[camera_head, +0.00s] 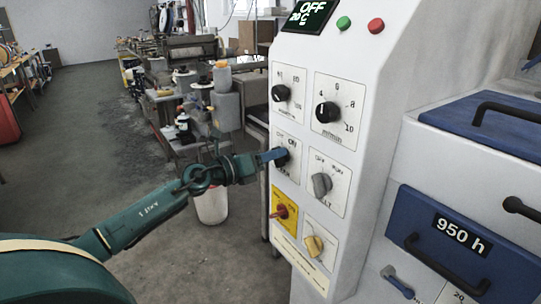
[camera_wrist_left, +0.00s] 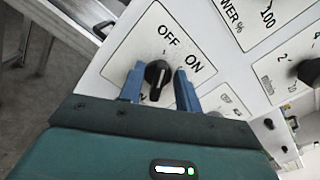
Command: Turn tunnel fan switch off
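A round black switch knob (camera_wrist_left: 158,76) sits on a white plate marked OFF and ON in the left wrist view. My left gripper (camera_wrist_left: 160,90) has its two blue fingers on either side of this knob, with small gaps visible, so it looks open around it. The ridge on the knob runs roughly up and down in that view; I cannot tell its exact setting. In the head view my left gripper (camera_head: 277,155) reaches the left-column switch plate (camera_head: 293,146) of the white control panel, hiding most of the knob and the lower label. My right gripper is not in view.
The panel also carries a black dial (camera_head: 281,93), another black dial (camera_head: 326,112), a grey knob (camera_head: 321,184), a red switch (camera_head: 281,212) and a yellow knob (camera_head: 314,245). A display (camera_head: 309,15) reads OFF, 20 C. Floor is clear at left.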

